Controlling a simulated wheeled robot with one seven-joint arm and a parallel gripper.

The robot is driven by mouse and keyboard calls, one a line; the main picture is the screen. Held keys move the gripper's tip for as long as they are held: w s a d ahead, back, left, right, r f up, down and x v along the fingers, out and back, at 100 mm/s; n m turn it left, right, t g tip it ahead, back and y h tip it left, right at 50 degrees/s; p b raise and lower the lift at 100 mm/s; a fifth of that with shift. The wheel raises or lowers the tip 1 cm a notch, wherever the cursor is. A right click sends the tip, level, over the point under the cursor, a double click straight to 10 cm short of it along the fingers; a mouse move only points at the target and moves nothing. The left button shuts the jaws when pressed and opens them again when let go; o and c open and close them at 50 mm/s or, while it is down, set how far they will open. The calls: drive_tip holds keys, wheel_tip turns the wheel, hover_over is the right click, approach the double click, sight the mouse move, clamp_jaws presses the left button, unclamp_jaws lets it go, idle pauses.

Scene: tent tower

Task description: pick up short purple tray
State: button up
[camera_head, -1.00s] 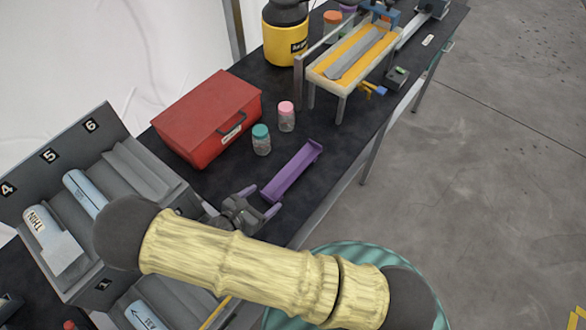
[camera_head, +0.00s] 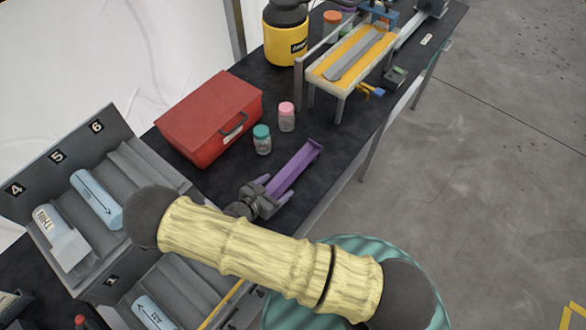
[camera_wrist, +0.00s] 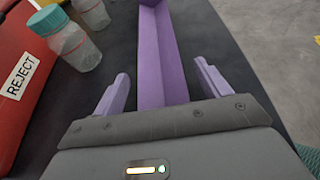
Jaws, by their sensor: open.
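The short purple tray (camera_head: 294,167) is a narrow open channel lying on the dark table. Its far end points up and to the right in the head view. In the wrist view the tray (camera_wrist: 161,55) runs straight away from my gripper. My gripper (camera_head: 278,191) is open at the near end of the tray. In the wrist view my gripper's light purple fingers (camera_wrist: 160,82) stand one on each side of the tray, with gaps between them and its walls. The tray's near end is hidden behind the gripper body.
A teal-lidded jar (camera_head: 262,140) and a pink-lidded jar (camera_head: 286,117) stand left of the tray. A red box (camera_head: 209,115) sits behind them. A numbered grey rack (camera_head: 66,165) is at the left. The table's front edge runs close on the tray's right.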

drive_tip(key=shift+w, duration=0.15)
drive_tip(key=shift+d, duration=0.1)
drive_tip(key=c, duration=0.3)
drive_tip(key=shift+s+a, duration=0.25)
drive_tip(key=c, duration=0.9)
drive_tip(key=shift+d, duration=0.1)
drive_tip(key=shift+r, duration=0.55)
wheel_tip(320, 180, up, 9)
drive_tip(key=b, duration=0.3)
